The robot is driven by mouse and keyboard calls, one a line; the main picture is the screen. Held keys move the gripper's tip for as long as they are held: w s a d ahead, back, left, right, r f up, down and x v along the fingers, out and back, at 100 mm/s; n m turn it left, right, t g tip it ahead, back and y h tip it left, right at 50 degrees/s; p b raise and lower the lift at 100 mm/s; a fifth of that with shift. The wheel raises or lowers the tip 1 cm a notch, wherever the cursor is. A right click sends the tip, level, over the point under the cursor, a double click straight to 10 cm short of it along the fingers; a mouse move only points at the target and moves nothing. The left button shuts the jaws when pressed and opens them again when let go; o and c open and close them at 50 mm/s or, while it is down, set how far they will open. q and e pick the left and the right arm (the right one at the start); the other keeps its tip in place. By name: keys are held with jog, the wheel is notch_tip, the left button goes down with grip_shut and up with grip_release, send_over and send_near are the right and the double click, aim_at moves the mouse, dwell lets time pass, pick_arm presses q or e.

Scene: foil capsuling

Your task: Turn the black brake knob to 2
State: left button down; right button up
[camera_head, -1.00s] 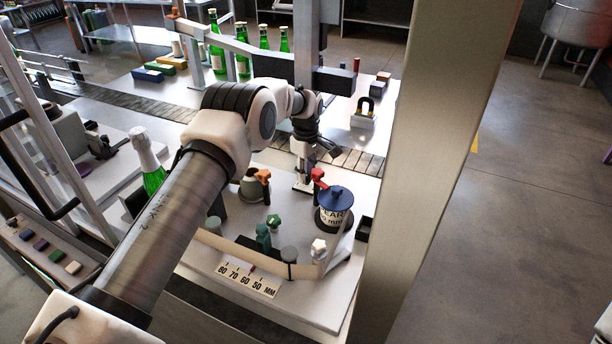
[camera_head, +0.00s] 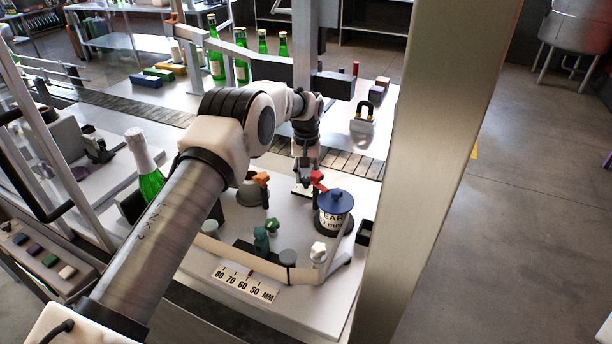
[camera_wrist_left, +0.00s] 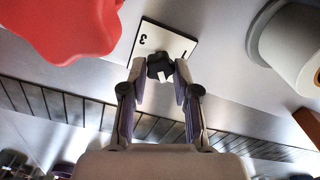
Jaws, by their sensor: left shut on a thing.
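The black brake knob (camera_wrist_left: 159,66) is a small dark lobed knob with a pale mark, on a white number plate (camera_wrist_left: 176,42). The digits 3 and 1 show on the plate; no 2 is visible. My left gripper (camera_wrist_left: 160,78) is shut on the knob, with a finger on each side. In the head view, my left gripper (camera_head: 306,180) points down at the white plate (camera_head: 298,190), and the knob is hidden there. My right gripper is in neither view.
A red knob (camera_head: 318,181) stands close to my left gripper, beside a drum with a blue lid (camera_head: 336,202). An orange-handled knob (camera_head: 261,179) stands to the left. A slatted conveyor (camera_head: 350,163) runs behind.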

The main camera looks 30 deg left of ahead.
aim_at(307, 178)
pick_arm(q)
jog(key=m, duration=0.3)
jog(key=shift+s+d+f+m, duration=0.1)
jog(key=shift+s+f+m, duration=0.05)
jog(key=shift+f+m, duration=0.15)
jog(key=shift+m, duration=1.9)
jog(key=shift+r, duration=0.1)
jog(key=c, duration=0.9)
grip_release()
jog(key=shift+o, duration=0.2)
jog(key=shift+w, duration=0.2)
notch_tip(307, 178, up, 12)
